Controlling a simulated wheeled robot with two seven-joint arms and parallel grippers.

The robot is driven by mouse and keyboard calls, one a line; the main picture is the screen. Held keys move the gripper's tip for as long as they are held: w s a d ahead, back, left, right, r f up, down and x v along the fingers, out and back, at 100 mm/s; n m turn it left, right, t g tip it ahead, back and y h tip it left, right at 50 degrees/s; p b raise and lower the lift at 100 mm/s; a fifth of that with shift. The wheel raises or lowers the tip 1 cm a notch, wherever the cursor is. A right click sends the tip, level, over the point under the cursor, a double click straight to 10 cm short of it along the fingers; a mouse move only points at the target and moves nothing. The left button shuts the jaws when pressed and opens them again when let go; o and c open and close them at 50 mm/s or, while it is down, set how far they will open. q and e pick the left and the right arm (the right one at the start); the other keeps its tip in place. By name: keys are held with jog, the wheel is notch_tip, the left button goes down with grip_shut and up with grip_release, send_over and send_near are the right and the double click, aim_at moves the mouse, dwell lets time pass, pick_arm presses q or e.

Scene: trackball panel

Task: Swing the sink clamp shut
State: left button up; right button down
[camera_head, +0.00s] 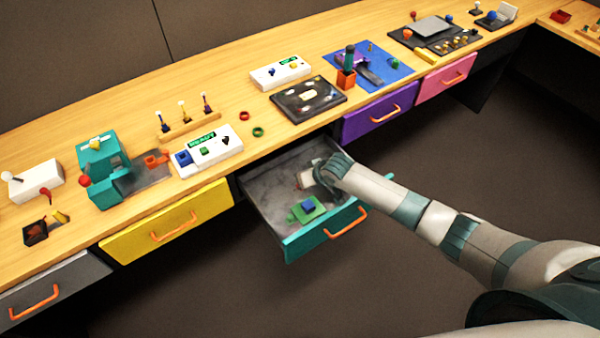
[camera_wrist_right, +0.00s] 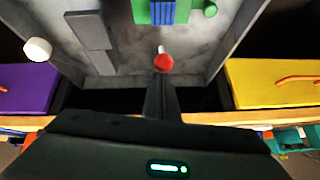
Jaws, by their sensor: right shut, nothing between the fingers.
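My right gripper (camera_head: 325,168) is inside the open teal-fronted drawer. Its fingers (camera_wrist_right: 163,97) are shut and empty. A red ball-shaped knob (camera_wrist_right: 163,62) lies just beyond the fingertips in the right wrist view; I cannot tell whether they touch. A finned blue block (camera_head: 308,206), likely the sink, sits on a green base (camera_head: 296,213) toward the drawer's front; the blue block also shows in the wrist view (camera_wrist_right: 162,12). A grey bar (camera_wrist_right: 92,32) and a white knob (camera_wrist_right: 37,50) show to the left there. Which part is the clamp is unclear. My left gripper is out of view.
The drawer's teal front (camera_head: 310,238) and grey side walls surround my gripper. Purple (camera_head: 380,112) and yellow (camera_head: 165,225) drawers flank it, closed. The wooden counter (camera_head: 235,100) above carries several devices. The floor in front is clear.

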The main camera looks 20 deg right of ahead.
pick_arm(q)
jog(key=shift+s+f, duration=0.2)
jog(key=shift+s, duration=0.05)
pick_arm(e)
jog(key=shift+s+d+f+t+y, duration=0.2)
jog(key=shift+s+f+t+y, duration=0.15)
jog(key=shift+s+t, duration=0.4)
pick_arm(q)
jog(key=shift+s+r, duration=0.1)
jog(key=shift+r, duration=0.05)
pick_arm(e)
jog(key=shift+r, duration=0.1)
